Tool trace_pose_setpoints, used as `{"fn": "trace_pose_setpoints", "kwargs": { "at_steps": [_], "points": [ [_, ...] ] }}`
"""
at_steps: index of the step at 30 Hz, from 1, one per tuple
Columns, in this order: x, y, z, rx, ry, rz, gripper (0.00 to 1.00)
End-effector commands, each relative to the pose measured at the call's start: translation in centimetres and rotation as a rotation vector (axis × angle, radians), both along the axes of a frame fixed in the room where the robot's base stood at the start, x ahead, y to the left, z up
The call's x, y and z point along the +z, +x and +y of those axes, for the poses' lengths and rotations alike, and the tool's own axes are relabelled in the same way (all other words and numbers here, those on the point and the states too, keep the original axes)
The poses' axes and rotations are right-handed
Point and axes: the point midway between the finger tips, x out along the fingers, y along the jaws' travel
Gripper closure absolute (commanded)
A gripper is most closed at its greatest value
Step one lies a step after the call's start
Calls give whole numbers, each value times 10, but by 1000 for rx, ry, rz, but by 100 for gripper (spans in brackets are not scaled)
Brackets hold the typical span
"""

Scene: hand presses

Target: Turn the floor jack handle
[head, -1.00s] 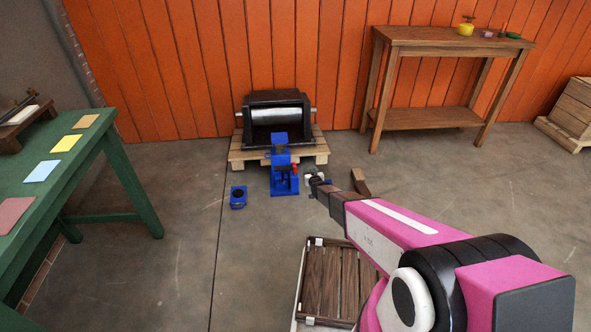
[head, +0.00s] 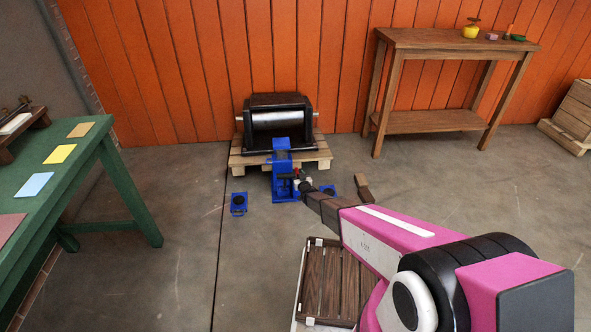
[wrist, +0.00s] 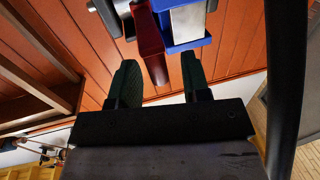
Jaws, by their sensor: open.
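The blue floor jack (head: 281,160) stands on the floor in front of a pallet in the head view. A small red part (head: 296,171) shows on its right side, beside my gripper (head: 304,186). In the wrist view, my gripper (wrist: 159,68) is open, with two dark green finger pads. A dark red bar (wrist: 149,38), seemingly the jack handle, reaches down between the fingers in the picture, with a gap on both sides. I cannot tell its depth between them. The blue jack body (wrist: 184,43) with a pale metal face lies just right of the bar.
A black press with a roller (head: 277,119) sits on the wooden pallet (head: 244,159) behind the jack. Small blue blocks stand left (head: 239,204) and right (head: 327,191) of it. A slatted crate (head: 328,276) lies below my arm. A green table (head: 100,150) is left, a wooden table (head: 440,45) back right.

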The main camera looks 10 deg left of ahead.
Motion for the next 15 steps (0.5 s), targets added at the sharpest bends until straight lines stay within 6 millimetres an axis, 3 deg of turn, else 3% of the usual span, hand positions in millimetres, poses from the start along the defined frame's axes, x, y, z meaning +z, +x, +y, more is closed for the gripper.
{"fn": "trace_pose_setpoints", "kwargs": {
  "at_steps": [6, 14, 15],
  "points": [
    [0, 20, 10, 0, 0, 0, 57],
    [0, 22, 10, 0, 0, 0, 57],
    [0, 22, 10, 0, 0, 0, 66]
  ]
}}
